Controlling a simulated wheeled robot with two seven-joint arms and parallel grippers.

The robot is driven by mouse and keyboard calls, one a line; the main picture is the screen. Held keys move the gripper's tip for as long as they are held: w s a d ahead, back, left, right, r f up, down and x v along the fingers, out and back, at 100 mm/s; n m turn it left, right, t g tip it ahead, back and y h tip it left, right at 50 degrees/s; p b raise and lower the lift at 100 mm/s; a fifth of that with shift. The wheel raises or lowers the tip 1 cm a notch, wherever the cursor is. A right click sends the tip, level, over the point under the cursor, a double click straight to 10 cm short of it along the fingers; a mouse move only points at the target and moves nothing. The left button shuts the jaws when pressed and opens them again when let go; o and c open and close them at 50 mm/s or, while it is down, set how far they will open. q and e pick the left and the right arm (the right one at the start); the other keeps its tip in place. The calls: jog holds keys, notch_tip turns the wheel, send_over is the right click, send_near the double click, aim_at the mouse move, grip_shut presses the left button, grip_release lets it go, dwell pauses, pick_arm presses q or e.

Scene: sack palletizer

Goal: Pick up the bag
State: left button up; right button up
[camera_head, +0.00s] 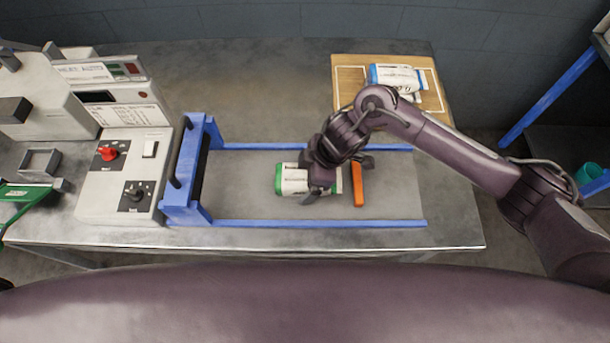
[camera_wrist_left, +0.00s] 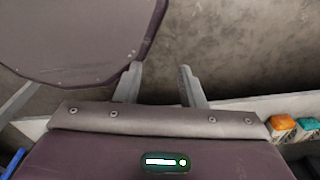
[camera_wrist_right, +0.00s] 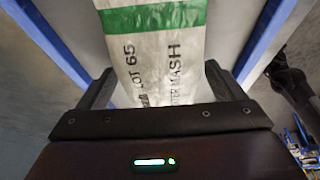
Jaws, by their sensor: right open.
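The bag (camera_head: 291,180) is white with green bands and lies flat on the grey bed between two blue rails. In the right wrist view the bag (camera_wrist_right: 157,50) shows black print reading "LOT 65" and "MASH". My right gripper (camera_head: 342,178) is over the right end of the bag and covers part of it. Its fingers (camera_wrist_right: 160,88) are wide apart with the bag between them in that view; I cannot tell whether they touch it. My left gripper (camera_wrist_left: 160,84) is open and empty, pointing at a bare grey floor.
An orange block (camera_head: 358,186) stands on the bed just right of the bag. A blue frame (camera_head: 190,165) and a control box (camera_head: 125,175) stand to its left. A wooden pallet (camera_head: 348,88) at the back holds blue-and-white bags (camera_head: 396,76). The bed's right end is clear.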

jog(key=shift+a+f, duration=0.2)
jog(key=shift+f, duration=0.1)
jog(key=shift+r, duration=0.1)
jog(key=c, duration=1.5)
